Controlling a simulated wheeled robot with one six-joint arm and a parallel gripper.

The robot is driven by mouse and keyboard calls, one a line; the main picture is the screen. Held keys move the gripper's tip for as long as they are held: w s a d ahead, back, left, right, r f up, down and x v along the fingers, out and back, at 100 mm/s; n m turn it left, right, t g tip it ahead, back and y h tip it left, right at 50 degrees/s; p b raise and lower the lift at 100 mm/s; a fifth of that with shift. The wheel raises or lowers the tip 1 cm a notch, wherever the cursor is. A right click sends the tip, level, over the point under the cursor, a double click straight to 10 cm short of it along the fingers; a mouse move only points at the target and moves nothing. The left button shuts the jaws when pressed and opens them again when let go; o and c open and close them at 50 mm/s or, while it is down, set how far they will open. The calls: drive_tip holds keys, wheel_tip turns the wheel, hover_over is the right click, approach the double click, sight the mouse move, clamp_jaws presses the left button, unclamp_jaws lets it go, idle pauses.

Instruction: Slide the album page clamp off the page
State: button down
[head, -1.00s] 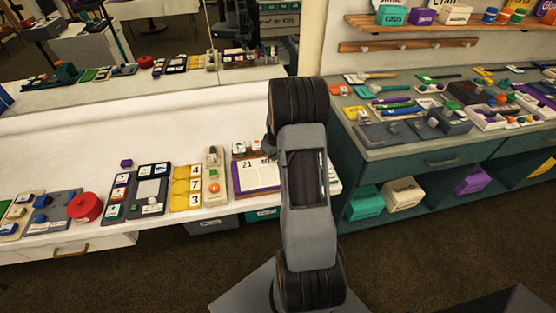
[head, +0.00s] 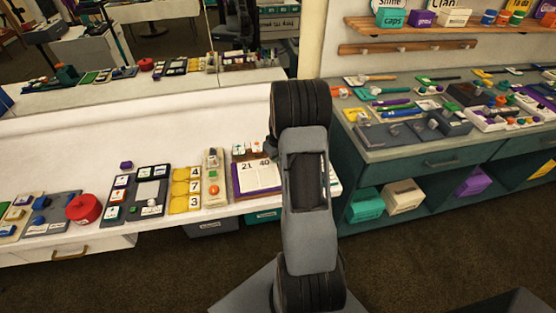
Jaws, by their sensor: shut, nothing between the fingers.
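An open album (head: 257,178) with a purple cover lies near the front edge of the white counter, in the middle of the head view. Its white page carries the numbers 21 and 40. My arm stands in front of it and covers its right part; a pale edge shows again on the arm's far side. I cannot make out the page clamp; it may be behind my arm. A small dark part of my arm's far end shows just above the page's right side. My gripper's fingers are hidden behind the arm, so I cannot see whether they touch anything.
Left of the album are an upright tan panel with an orange button (head: 213,188), yellow number tiles (head: 186,189), a dark tile board (head: 147,191) and a red round tin (head: 83,208). A teal bench (head: 440,160) with many small props stands right. Brown floor lies in front.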

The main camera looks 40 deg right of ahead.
drive_tip(key=shift+s+d+f, duration=0.4)
drive_tip(key=shift+s+d, duration=0.1)
drive_tip(key=shift+s, duration=0.05)
drive_tip(key=shift+s+d+r+b, duration=0.3)
drive_tip(key=shift+s+d+b, duration=0.1)
drive_tip(key=shift+d, duration=0.15)
idle(0.7)
drive_tip(key=shift+w+d+r+p, duration=0.2)
drive_tip(key=shift+d+r+p, duration=0.15)
drive_tip(key=shift+r, duration=0.25)
drive_tip(key=shift+w+d+r+p, duration=0.25)
drive_tip(key=shift+r+p, duration=0.2)
drive_tip(key=shift+r, duration=0.15)
drive_tip(key=shift+w+d+r+p, duration=0.25)
drive_tip(key=shift+r+p, duration=0.15)
drive_tip(key=shift+r, duration=0.45)
drive_tip(key=shift+s+d+r+p, duration=0.2)
drive_tip(key=shift+s+r+p, duration=0.25)
drive_tip(key=shift+s+r, duration=0.35)
drive_tip(key=shift+a+r, duration=0.1)
drive_tip(key=shift+r, duration=0.05)
drive_tip(key=shift+w+a, duration=0.45)
drive_tip(key=shift+a, duration=0.25)
drive_tip(key=shift+d, duration=0.1)
